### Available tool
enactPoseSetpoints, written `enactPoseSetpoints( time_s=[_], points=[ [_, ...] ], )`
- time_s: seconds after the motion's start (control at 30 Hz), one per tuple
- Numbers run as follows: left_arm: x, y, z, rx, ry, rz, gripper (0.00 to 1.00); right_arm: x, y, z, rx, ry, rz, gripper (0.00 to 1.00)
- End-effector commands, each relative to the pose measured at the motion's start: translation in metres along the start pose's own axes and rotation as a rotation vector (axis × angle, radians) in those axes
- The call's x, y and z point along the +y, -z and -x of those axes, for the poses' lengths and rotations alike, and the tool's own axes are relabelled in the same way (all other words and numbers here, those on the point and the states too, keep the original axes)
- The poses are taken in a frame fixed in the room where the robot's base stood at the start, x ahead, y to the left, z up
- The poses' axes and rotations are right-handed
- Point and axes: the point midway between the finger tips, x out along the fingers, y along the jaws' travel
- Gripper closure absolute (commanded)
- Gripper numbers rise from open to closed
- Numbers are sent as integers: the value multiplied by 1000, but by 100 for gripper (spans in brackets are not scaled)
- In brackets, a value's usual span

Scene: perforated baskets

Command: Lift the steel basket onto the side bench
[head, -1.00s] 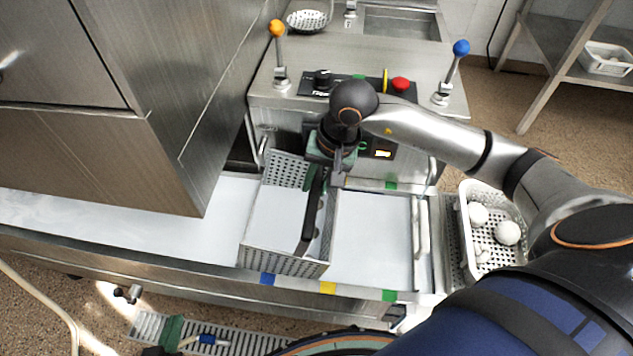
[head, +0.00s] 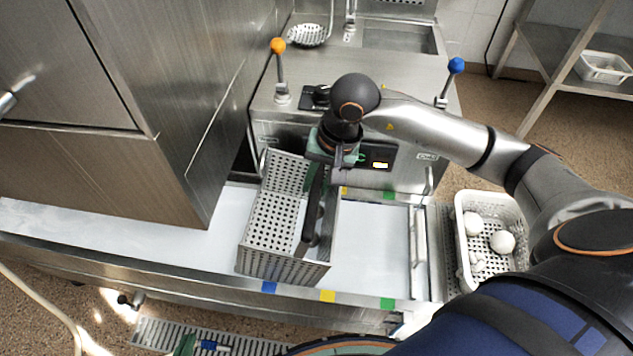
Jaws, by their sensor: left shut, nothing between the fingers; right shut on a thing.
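The steel basket (head: 268,223), perforated and open-topped, is at the middle of the white-surfaced trough (head: 375,250). Holes show across the basket's inside. Whether its underside clears the white surface cannot be told. Which surface is the side bench is unclear; a steel table (head: 545,95) stands at the far right.
A white perforated basket (head: 464,235) with pale round things stands right of the trough. Behind are a control panel, an orange-knobbed lever (head: 279,70), a blue-knobbed lever (head: 450,80) and a sink (head: 400,38). A tall steel cabinet (head: 120,180) stands close on the left.

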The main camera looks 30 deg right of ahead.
Motion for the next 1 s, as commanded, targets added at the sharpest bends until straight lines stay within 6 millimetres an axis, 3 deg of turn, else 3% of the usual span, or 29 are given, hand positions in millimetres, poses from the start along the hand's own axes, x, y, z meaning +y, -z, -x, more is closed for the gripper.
enactPoseSetpoints(
  time_s=[1.0],
  points=[
    [7, 23, 16, -1, -9, 3, 100, -18, 0, 60, 4, 14, 5, 100]
  ],
)
